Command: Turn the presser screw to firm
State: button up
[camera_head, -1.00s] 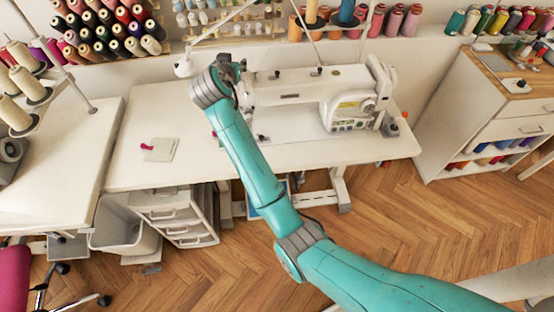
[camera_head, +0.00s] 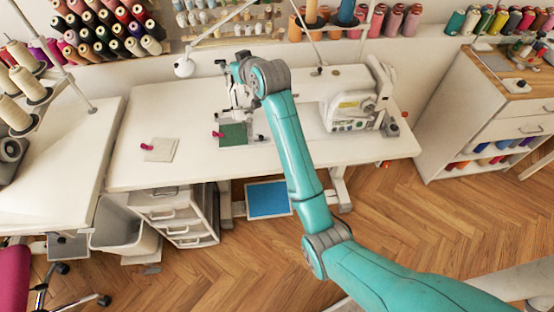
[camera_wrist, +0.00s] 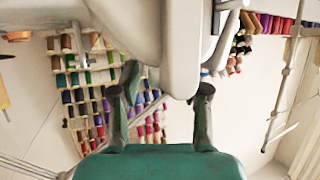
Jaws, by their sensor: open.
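The white sewing machine (camera_head: 305,86) stands on the white table. Its head is at the left end, partly behind my arm. My gripper (camera_wrist: 160,92) is open. In the wrist view its two dark fingers reach up toward the rounded white underside of the machine head (camera_wrist: 175,50), with nothing held between them. I cannot tell whether they touch it. A thin metal rod (camera_wrist: 217,22) runs beside the head there. In the head view my wrist covers the top of the machine head. I cannot clearly make out the presser screw or its setting.
A green cloth (camera_head: 233,136) with a red-handled item (camera_head: 218,134) lies below the machine head. A pale square (camera_head: 160,150) with another red item lies left on the white table (camera_head: 190,172). Thread racks line the wall.

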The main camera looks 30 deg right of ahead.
jog(key=n+g+y, duration=0.1)
jog(key=n+y, duration=0.3)
jog(key=shift+d+y, duration=0.1)
jog(key=shift+y, duration=0.2)
jog(key=v, duration=1.1)
jog(key=s+a+f+m+h, duration=0.1)
jog(key=s+f+m+h, duration=0.1)
jog(key=s+f, duration=0.6)
jog(key=s+a+f+m+t+h, duration=0.1)
jog(key=s+a+f+m, duration=0.1)
jog(key=s+f, duration=0.6)
jog(key=shift+f+m+h, duration=0.4)
jog(key=shift+f+m, duration=0.1)
jog(key=shift+f, duration=1.8)
jog(key=shift+w, duration=0.1)
